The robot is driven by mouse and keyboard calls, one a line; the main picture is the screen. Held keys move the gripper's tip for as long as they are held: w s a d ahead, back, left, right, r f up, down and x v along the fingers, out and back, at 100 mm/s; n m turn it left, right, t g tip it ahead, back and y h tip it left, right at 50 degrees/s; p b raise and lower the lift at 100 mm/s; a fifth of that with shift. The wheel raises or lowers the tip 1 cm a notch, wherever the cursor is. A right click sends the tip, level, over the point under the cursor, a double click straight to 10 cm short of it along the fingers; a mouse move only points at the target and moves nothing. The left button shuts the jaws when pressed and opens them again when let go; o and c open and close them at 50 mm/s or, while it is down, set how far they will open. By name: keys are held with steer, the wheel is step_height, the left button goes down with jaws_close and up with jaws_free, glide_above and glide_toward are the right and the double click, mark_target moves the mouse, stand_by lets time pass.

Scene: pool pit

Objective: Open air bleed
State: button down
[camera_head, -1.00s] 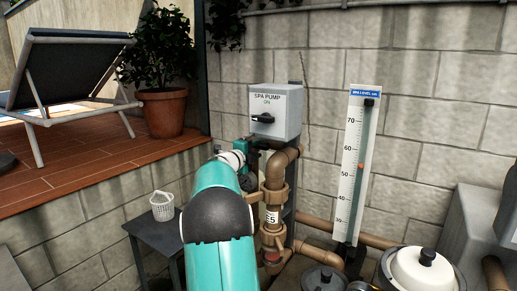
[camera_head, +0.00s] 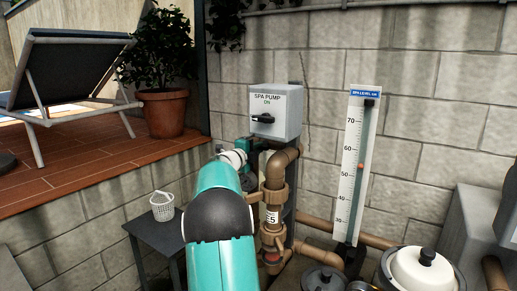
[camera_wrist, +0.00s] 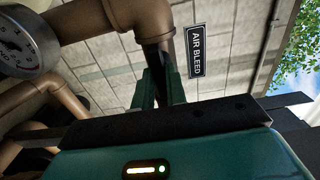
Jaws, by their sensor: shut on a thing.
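In the wrist view, my gripper (camera_wrist: 161,92) has its two dark green fingers on either side of a dark upright part (camera_wrist: 157,55), the air bleed by its label, and is shut on it. This part joins a brown pipe elbow. A black AIR BLEED label (camera_wrist: 196,51) is on the wall just to its right. The fingers hide much of the held part, so I cannot tell how far it is turned. In the head view, my teal arm reaches toward the pipework below the grey SPA PUMP box (camera_head: 275,111), and my fingertips are hidden there.
A round gauge (camera_wrist: 22,45) and brown pipes are left of my gripper in the wrist view. The head view shows a spa level scale (camera_head: 354,165), a white-lidded vessel (camera_head: 421,270), and a dark side table (camera_head: 165,237) with a white basket (camera_head: 162,206).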

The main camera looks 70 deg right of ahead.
steer(key=n, duration=1.8)
steer(key=c, duration=1.3)
jaws_free()
steer(key=shift+w+a, duration=0.2)
steer(key=shift+a, duration=0.95)
steer(key=shift+w+a, duration=0.15)
steer(key=shift+a, duration=1.05)
steer(key=shift+w+a, duration=0.2)
steer(key=shift+a, duration=0.95)
